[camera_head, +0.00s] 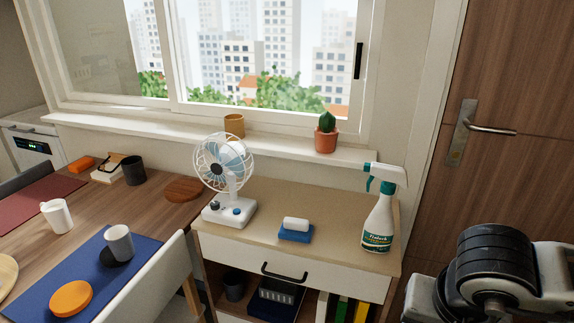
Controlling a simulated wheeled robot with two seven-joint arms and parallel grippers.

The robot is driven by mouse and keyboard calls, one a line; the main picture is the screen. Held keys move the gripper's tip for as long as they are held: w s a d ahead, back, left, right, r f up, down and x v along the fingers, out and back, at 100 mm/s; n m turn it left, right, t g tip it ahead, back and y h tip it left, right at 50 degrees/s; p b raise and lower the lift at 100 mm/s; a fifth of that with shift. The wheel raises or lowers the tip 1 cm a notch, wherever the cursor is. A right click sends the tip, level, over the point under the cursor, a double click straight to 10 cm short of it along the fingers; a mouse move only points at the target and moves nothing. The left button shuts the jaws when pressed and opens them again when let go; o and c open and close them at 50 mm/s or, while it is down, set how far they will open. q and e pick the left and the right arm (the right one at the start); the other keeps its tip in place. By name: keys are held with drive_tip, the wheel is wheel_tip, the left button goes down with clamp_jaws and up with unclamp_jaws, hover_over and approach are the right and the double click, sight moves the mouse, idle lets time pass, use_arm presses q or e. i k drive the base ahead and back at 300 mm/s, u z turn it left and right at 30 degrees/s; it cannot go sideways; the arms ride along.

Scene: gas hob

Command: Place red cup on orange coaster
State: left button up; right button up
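I see no red cup in the head view. An orange round disc (70,298), which looks like the orange coaster, lies flat on the blue mat (150,245) at the near left of the wooden table. Nothing stands on it. A pale grey cup (119,243) stands upright behind it on the same mat, on or beside a black disc (112,258). Neither gripper shows. Only a link of my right arm is seen at the lower right.
A white mug (57,216), dark cup (132,170) and brown round board (184,189) are on the table (108,202). A chair back (150,282) stands before it. The cabinet (315,207) holds a fan (229,178), sponge (296,224) and spray bottle (379,217). A mustard cup (234,126) is on the sill.

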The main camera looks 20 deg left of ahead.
sight(69, 295)
drive_tip(key=i, duration=0.65)
drive_tip(key=u, duration=3.55)
drive_tip(key=i, duration=0.5)
drive_tip(key=u, duration=0.1)
